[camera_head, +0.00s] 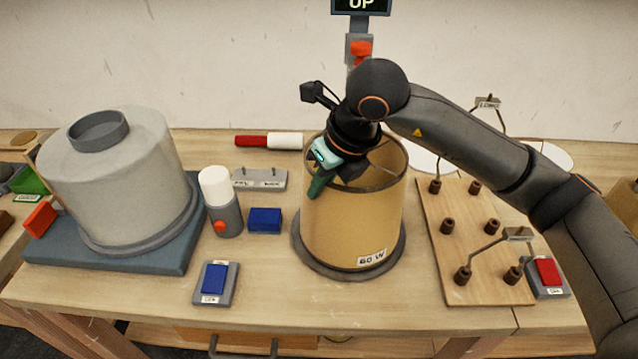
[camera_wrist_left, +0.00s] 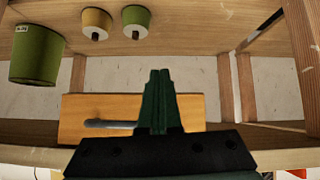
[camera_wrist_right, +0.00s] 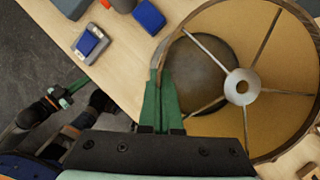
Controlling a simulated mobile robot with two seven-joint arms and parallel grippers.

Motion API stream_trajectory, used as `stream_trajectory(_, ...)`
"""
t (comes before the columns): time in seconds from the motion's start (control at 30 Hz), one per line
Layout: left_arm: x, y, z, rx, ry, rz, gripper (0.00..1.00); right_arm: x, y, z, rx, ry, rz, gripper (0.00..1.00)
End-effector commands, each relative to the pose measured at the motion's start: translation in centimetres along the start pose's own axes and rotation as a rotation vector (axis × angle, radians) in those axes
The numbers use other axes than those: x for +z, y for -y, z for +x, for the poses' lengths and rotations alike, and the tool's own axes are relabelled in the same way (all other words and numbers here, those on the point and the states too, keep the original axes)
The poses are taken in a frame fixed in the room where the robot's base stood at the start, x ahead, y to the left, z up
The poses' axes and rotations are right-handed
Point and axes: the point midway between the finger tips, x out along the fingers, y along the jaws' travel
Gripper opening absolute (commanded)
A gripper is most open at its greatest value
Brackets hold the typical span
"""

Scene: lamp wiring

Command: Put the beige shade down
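The beige shade (camera_head: 350,225), labelled 60 W, is upright over a dark grey round base (camera_head: 301,250) at the middle of the table; I cannot tell whether it rests there or hangs just above. In the right wrist view, the shade (camera_wrist_right: 218,125) shows its open top, with spokes meeting at a ring. My right gripper (camera_head: 317,188) is at the shade's left rim; its green fingers (camera_wrist_right: 159,88) are closed with the rim between them. My left gripper (camera_wrist_left: 159,75) is outside the head view; its fingers are together and empty, facing a wooden drawer front (camera_wrist_left: 190,112).
A large grey drum (camera_head: 125,185) stands on a blue base at left. A peg board (camera_head: 470,240) is close at right. The table front before the shade is clear.

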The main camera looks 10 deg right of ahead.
Motion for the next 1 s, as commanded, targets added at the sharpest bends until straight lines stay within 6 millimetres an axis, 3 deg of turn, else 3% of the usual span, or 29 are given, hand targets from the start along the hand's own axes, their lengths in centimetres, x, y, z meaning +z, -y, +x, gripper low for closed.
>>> stream_trajectory(0.1,0.2,-0.1,0.2,0.002,0.001,0.0,0.0,-0.1,0.0,0.3,0.0,0.0,0.0,0.01)
stream_trajectory(0.37,0.1,-0.2,0.1,0.005,0.002,0.0,0.0,-0.1,0.0,0.2,0.0,0.0,0.0,0.3)
stream_trajectory(0.67,-0.4,-0.2,0.0,0.005,-0.004,0.001,0.0,0.0,0.0,-0.1,0.0,0.0,0.0,0.3)
stream_trajectory(0.77,-0.5,-0.2,0.0,0.004,-0.011,0.001,0.0,0.1,0.0,-1.0,0.0,0.003,0.0,0.3)
stream_trajectory(1.0,-0.1,0.0,0.0,0.001,-0.002,0.001,0.0,0.2,0.0,-6.0,-0.001,0.006,-0.001,0.3)
